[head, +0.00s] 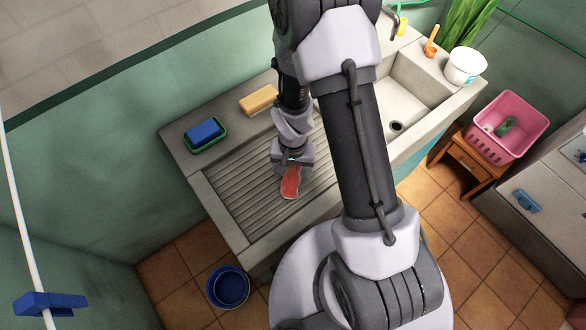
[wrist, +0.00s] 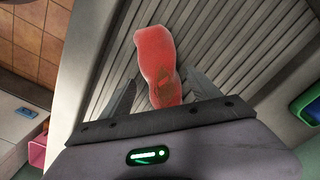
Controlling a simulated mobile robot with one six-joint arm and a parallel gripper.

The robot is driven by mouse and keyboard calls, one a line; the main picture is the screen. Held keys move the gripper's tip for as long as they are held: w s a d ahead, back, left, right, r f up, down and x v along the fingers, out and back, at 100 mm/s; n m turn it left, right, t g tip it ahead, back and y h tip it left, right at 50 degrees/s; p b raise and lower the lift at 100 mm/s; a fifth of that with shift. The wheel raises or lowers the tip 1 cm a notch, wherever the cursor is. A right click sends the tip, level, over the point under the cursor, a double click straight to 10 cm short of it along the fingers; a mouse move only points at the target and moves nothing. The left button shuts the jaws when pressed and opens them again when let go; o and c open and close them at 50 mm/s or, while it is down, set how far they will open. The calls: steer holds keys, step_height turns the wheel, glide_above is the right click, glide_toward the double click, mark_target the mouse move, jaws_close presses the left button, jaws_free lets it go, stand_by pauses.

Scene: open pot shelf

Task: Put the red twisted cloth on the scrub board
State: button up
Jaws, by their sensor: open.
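The red twisted cloth (head: 291,183) lies on the ribbed scrub board (head: 240,190), near the middle of its ridges. It has a brownish stain, and in the wrist view the cloth (wrist: 157,62) runs away from my gripper. My gripper (wrist: 164,92) is open, low over the board, with one finger on each side of the cloth's near end and gaps visible beside it. In the head view my gripper (head: 291,164) hides the cloth's upper end. The ridges of the scrub board (wrist: 230,40) show around the cloth in the wrist view.
A blue sponge (head: 204,131) in a green dish and a tan block (head: 258,100) sit on the back ledge. The sink basin (head: 385,95) is to the right. A pink basket (head: 512,122) stands on a wooden stool; a blue bucket (head: 228,288) is on the floor.

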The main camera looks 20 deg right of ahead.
step_height(320, 180, up, 17)
steer(key=p, duration=0.3)
step_height(320, 180, up, 7)
steer(key=t, duration=0.2)
glide_above(292, 169)
steer(key=s+a+r+t+y, duration=0.1)
steer(key=s+r+t, duration=0.1)
steer(key=s+r, duration=0.4)
steer(key=s+a+r+n+t+y, duration=0.1)
steer(key=s+a+r, duration=0.1)
steer(key=s+r, duration=0.4)
step_height(292, 169, up, 3)
steer(key=shift+s+a+r+t, duration=0.15)
steer(key=shift+s+a+t, duration=0.15)
steer(key=shift+t, duration=0.1)
steer(key=shift+w, duration=0.1)
step_height(292, 169, down, 11)
steer(key=b, duration=1)
steer(key=shift+b, duration=0.4)
